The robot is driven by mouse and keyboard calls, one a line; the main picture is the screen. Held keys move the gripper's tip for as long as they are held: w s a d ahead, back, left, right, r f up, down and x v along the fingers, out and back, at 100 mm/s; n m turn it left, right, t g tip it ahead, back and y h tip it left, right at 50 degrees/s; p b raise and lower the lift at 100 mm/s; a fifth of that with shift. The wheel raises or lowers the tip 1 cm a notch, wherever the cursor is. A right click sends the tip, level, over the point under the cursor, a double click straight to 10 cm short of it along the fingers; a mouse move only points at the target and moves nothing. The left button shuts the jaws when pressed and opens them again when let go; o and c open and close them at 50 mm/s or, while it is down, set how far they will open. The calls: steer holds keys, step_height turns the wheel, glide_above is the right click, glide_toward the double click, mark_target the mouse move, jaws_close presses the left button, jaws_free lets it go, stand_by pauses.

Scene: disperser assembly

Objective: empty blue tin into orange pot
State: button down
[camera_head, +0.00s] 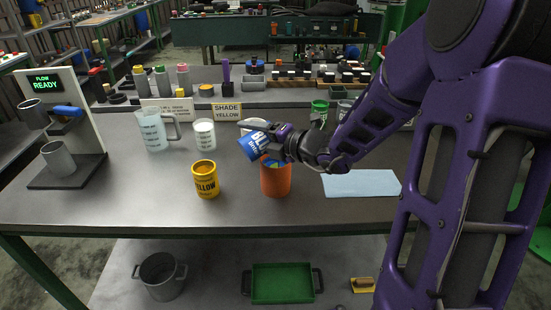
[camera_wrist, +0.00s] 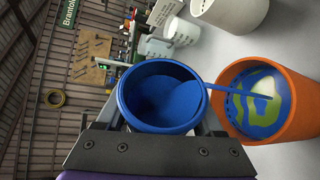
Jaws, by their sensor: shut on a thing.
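The blue tin (camera_head: 256,143) is held tilted by my gripper (camera_head: 275,147) above the orange pot (camera_head: 275,181) on the table. In the wrist view the blue tin (camera_wrist: 160,96) sits between the fingers of my gripper (camera_wrist: 160,118), with blue paint inside. A thin blue stream runs from its rim over to the orange pot (camera_wrist: 303,90). The pot holds blue and yellow-green paint in swirls. A yellow tin (camera_head: 206,180) stands upright left of the pot. My gripper partly hides the pot's rim in the head view.
A white cup (camera_head: 204,134) and a clear jug (camera_head: 154,130) stand behind the yellow tin. A "SHADE YELLOW" card (camera_head: 227,113) stands behind them. A light blue cloth (camera_head: 361,183) lies to the right. A flow stand (camera_head: 66,140) is at the far left. The table's front is clear.

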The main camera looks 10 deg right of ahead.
steer(key=shift+f+m+y+b, duration=0.3)
steer(key=shift+m+b, duration=0.15)
steer(key=shift+m, duration=0.15)
stand_by(1.6)
steer(key=shift+d+r+m+y+p, duration=0.1)
steer(key=shift+r+m+y+p, duration=0.3)
steer(key=shift+p, duration=0.8)
steer(key=shift+d+r+m+y+p, duration=0.1)
steer(key=shift+m+p, duration=0.5)
steer(key=shift+p, duration=0.55)
stand_by(1.1)
